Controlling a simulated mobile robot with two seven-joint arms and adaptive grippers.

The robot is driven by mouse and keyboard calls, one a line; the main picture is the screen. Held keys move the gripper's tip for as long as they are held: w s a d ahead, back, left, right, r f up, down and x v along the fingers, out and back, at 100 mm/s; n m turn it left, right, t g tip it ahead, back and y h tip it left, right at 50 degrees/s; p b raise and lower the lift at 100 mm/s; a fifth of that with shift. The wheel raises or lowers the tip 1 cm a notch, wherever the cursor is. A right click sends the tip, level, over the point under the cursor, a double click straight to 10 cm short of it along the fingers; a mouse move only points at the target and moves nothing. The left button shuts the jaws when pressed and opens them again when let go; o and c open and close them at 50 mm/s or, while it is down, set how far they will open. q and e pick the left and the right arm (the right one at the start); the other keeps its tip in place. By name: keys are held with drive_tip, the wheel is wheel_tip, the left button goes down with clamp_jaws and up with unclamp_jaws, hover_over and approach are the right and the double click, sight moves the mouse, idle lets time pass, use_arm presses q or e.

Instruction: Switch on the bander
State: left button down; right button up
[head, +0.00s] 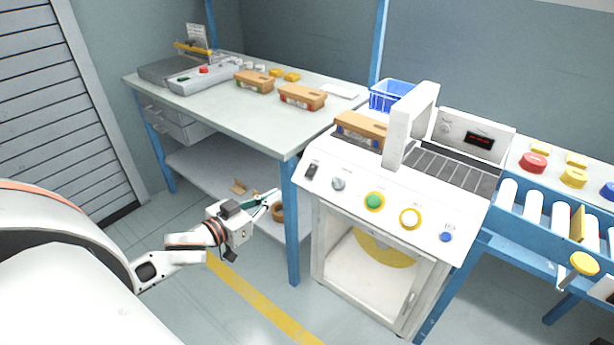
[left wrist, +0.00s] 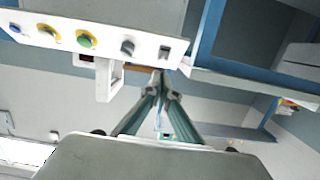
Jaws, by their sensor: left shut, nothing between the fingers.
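The bander (head: 330,213) is a white machine with an arch and a display on top. Its sloped front panel carries a black rocker switch (head: 312,171), a grey knob (head: 338,184), a green button (head: 375,201), a white button in a yellow ring (head: 410,217) and a blue button (head: 446,237). My left gripper (head: 276,194) is shut and empty, left of the bander and below the panel, apart from it. The left wrist view shows the panel upside down, with the rocker switch (left wrist: 165,52) near the closed fingertips (left wrist: 161,77). My right gripper is not in view.
A grey workbench (head: 230,110) with banded boxes (head: 302,96) stands left of the bander; its blue leg (head: 290,225) rises close beside my gripper. A roller conveyor (head: 535,210) with a red button (head: 533,162) adjoins on the right. Floor in front is clear.

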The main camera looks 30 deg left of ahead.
use_arm(q)
drive_tip(key=shift+w+a+r, duration=0.25)
drive_tip(key=shift+w+r, duration=0.05)
drive_tip(key=shift+r, duration=0.2)
drive_tip(key=shift+w+a+r, duration=0.25)
drive_tip(key=shift+w+r, duration=0.05)
drive_tip(key=shift+r, duration=0.2)
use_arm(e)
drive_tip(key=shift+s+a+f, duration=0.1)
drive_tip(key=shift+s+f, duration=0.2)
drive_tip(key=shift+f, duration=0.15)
use_arm(q)
drive_tip(key=b, duration=0.2)
approach(310, 172)
drive_tip(key=w+r, duration=0.2)
drive_tip(key=w, duration=0.1)
drive_tip(key=shift+w+d+f+b, duration=0.1)
drive_tip(key=shift+w+f+b, duration=0.15)
drive_tip(key=shift+w+f, duration=0.25)
drive_tip(key=shift+w+f+b, duration=0.25)
drive_tip(key=shift+w+f, duration=0.1)
drive_tip(key=shift+f, duration=0.25)
drive_tip(key=shift+w+f, duration=0.4)
drive_tip(key=shift+f, duration=0.05)
drive_tip(key=shift+w, duration=0.15)
drive_tip(key=shift+r, duration=0.1)
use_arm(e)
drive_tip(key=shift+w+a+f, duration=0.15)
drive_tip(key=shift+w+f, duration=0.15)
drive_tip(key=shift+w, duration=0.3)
